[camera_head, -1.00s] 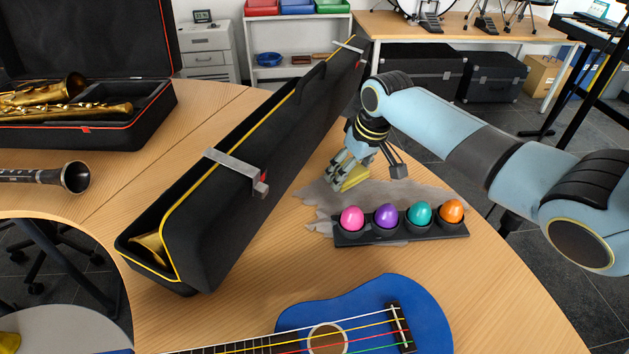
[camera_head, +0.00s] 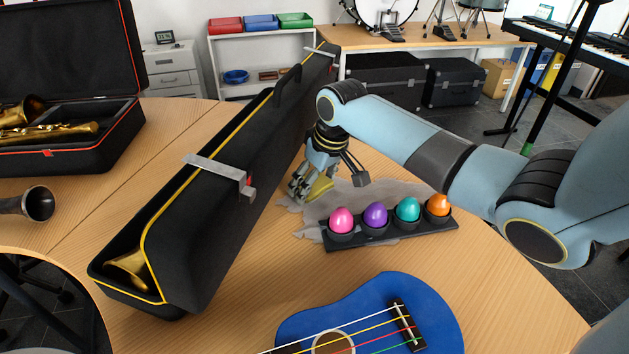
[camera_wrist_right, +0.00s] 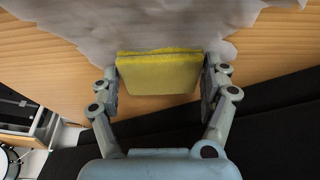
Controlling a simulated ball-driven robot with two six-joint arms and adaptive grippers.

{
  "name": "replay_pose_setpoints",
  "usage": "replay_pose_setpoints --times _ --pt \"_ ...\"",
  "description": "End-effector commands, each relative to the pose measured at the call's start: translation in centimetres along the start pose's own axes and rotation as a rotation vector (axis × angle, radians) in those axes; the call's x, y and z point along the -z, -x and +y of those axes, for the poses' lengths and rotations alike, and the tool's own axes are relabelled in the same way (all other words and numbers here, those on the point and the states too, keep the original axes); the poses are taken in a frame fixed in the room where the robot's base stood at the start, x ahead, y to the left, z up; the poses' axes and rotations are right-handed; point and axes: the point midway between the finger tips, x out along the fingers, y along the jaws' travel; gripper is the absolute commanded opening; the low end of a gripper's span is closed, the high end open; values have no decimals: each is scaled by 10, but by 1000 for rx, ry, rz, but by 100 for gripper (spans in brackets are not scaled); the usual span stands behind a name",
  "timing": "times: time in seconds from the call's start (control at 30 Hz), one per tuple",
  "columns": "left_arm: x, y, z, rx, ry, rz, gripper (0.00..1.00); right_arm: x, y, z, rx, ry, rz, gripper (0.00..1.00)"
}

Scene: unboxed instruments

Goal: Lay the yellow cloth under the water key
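The yellow cloth (camera_head: 320,188) is a small folded pad near the edge of a crumpled grey cloth, beside the long black case. My right gripper (camera_head: 328,183) reaches down over it with fingers spread. In the right wrist view the yellow cloth (camera_wrist_right: 160,74) lies between the two fingertips (camera_wrist_right: 161,80), close to both. In the head view a gap shows between it and the right-hand finger. The water key cannot be made out. A brass bell (camera_head: 130,268) shows in the near end of the long case (camera_head: 215,235). My left gripper is out of view.
The grey cloth (camera_head: 292,203) lies partly under a black holder (camera_head: 392,236) with colourful eggs. A blue ukulele (camera_head: 375,300) lies in front. A metal clamp (camera_head: 222,170) sits across the long case. Bare table (camera_head: 270,265) shows between case and ukulele.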

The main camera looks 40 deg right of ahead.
Motion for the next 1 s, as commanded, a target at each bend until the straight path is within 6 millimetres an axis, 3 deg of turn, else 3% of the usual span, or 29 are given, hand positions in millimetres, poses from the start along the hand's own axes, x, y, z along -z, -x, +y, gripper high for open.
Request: replay_pose_setpoints --times 0.13,0.47,1.0 --pt "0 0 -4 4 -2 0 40 0 0 0 0 0 0 100" --pt "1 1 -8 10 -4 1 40 1 4 0 0 0 1 100" --pt "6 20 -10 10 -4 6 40 2 108 1 -2 1 3 100"
